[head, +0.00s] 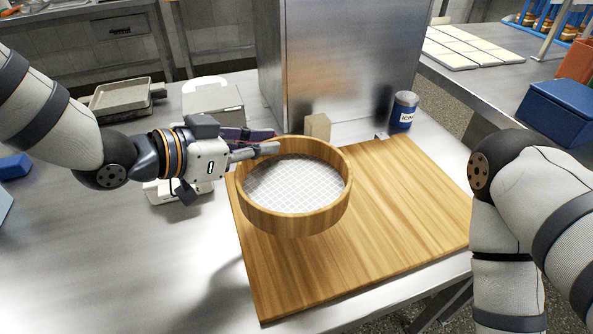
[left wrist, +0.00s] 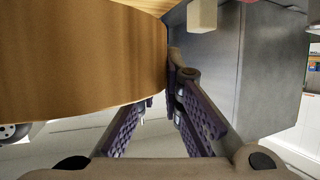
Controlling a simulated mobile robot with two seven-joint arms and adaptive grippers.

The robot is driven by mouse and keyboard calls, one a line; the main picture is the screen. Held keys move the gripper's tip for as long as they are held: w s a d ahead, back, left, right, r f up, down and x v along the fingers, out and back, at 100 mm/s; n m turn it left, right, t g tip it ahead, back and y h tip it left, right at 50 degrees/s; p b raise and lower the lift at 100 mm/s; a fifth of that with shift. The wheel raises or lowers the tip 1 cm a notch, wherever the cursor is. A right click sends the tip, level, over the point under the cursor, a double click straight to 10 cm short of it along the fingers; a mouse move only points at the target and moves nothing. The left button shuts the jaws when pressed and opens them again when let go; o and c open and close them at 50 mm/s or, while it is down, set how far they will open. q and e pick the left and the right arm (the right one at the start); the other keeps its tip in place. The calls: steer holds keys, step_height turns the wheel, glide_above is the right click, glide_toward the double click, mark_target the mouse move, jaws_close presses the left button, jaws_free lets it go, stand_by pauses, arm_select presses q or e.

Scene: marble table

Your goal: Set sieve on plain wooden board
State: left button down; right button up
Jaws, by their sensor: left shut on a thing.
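The sieve (head: 292,222) is a round wooden ring with a pale mesh floor. It is about level, mesh visible from above, over the back left part of the plain wooden board (head: 400,225). I cannot tell whether its underside touches the board. My left gripper (head: 266,151) is shut on the sieve's rim at its back left. In the left wrist view the sieve's wall (left wrist: 80,65) fills the upper left, beside the fingers (left wrist: 172,75). My right gripper is out of view; only my right arm shows at the right.
A small wooden block (head: 317,127) and a blue jar (head: 404,110) stand behind the board, near a large metal box (head: 340,60). A white device (head: 212,98) and a tray (head: 120,97) are at the back left. The board's front and right are clear.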

mark_target(285, 158)
arm_select(q)
steer(key=w+d+f, duration=0.1)
steer(key=f, duration=0.1)
steer(key=w+d+f, duration=0.1)
steer(key=w+d+f+b, duration=0.1)
steer(key=f, duration=0.1)
steer(key=shift+w+d+f, duration=0.15)
steer(key=shift+d+f, duration=0.15)
steer(key=shift+d, duration=0.05)
steer(key=shift+w+d+f+b, duration=0.1)
steer(key=shift+d+f+b, duration=0.05)
steer(key=shift+f, duration=0.7)
steer(key=shift+w+d+f+b, duration=0.1)
steer(key=shift+f+b, duration=0.05)
steer(key=shift+f, duration=0.7)
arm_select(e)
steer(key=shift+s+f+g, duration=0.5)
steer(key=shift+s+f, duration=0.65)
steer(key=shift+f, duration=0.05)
arm_select(q)
steer(key=shift+f, duration=0.2)
steer(key=c, duration=1.7)
jaws_free()
steer(key=shift+r, duration=0.1)
